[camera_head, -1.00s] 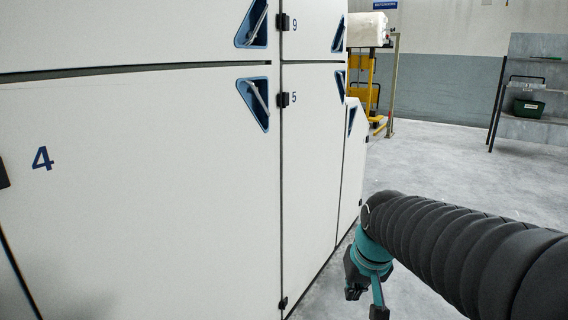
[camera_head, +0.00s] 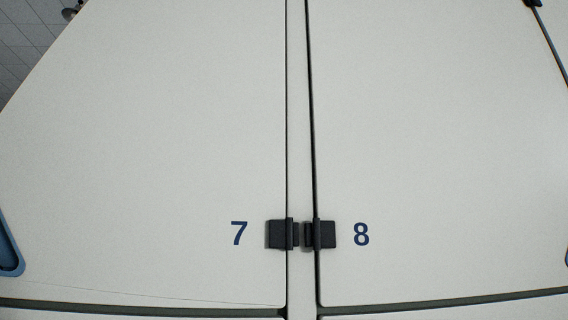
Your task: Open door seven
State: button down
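Door seven (camera_head: 150,150) is a large off-white panel filling the left half of the head view. A dark blue number 7 (camera_head: 239,233) is printed near its lower right corner. A black hinge (camera_head: 279,234) sits on its right edge, beside the number. Part of a blue recessed handle pocket (camera_head: 8,248) shows at the left picture edge; most of it is cut off. The door looks shut, with a narrow dark gap along its right and lower edges. My gripper is not in view.
Door eight (camera_head: 440,150) fills the right half, with its number 8 (camera_head: 361,234) and a black hinge (camera_head: 323,234) on its left edge. A narrow pale strip separates the two doors. A grey tiled surface (camera_head: 25,40) shows at the upper left.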

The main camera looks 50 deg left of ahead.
aim_at(143, 155)
jog(key=u, duration=2.75)
jog(key=k, duration=0.55)
jog(key=u, duration=0.65)
jog(key=i, duration=0.7)
jog(key=u, duration=0.2)
